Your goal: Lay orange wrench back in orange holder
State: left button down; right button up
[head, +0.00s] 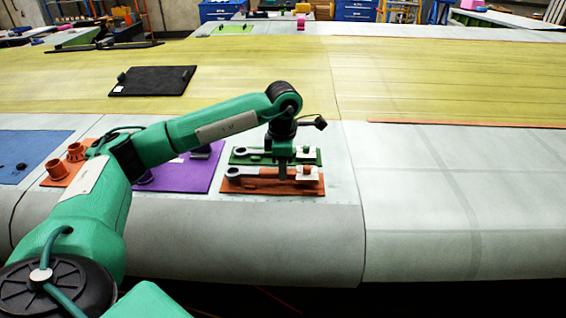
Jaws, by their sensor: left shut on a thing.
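The orange holder (268,190) lies flat near the front edge of the wing panel. The orange wrench (233,171), which looks grey with a dark ring end, lies lengthwise over the holder, its ring at the left end. My left gripper (283,176) points straight down from above and is shut on the wrench's shaft, right of its middle. The fingertips hide part of the shaft. I cannot tell whether the wrench rests in the holder or hangs just above it. My right gripper is out of view.
A green holder (312,160) with a similar wrench (241,152) lies just behind. A purple mat (205,175) and an orange tray with cups (55,177) lie to the left. A black board (153,81) lies farther back. The wing surface to the right is clear.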

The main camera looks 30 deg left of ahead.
pick_arm(q)
jog(key=shift+f, duration=0.25)
jog(key=shift+d, duration=0.15)
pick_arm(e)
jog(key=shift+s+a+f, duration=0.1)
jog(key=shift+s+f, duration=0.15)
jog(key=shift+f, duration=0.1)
pick_arm(q)
jog(key=shift+f+b, duration=0.1)
jog(key=shift+b, duration=0.2)
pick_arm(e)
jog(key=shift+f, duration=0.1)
pick_arm(q)
jog(key=shift+f+b, duration=0.45)
jog(key=shift+f, duration=0.05)
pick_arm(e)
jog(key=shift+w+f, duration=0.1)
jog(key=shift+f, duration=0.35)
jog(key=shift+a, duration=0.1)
